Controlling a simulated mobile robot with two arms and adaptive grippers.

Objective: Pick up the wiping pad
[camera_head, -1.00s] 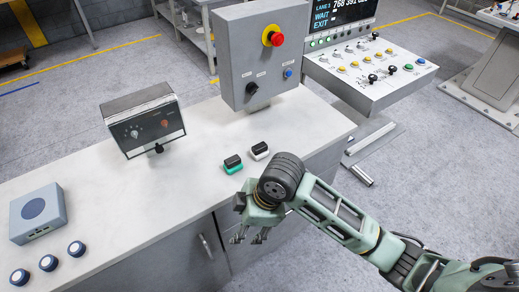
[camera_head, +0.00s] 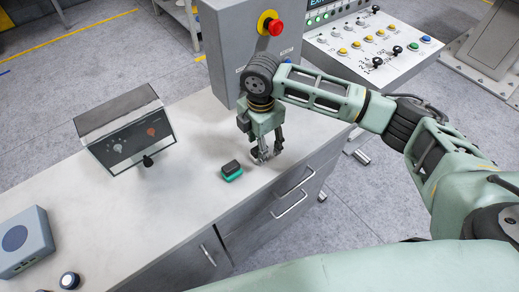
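A small black-topped pad with a teal base (camera_head: 232,171) lies on the white counter (camera_head: 190,195), left of my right gripper and apart from it. My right gripper (camera_head: 266,155) points down at the counter near its front edge, where the similar pad with a white base was. That second pad is mostly hidden behind the fingers; only a dark bit (camera_head: 254,153) shows there. I cannot tell whether the fingers touch it or how far they are closed. My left gripper is not in view.
A grey box with a dial panel (camera_head: 128,140) stands left on the counter. A grey emergency-stop cabinet (camera_head: 222,50) stands close behind my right gripper. A blue-grey box (camera_head: 22,245) and a round button (camera_head: 69,281) are at the lower left. Mid-counter is clear.

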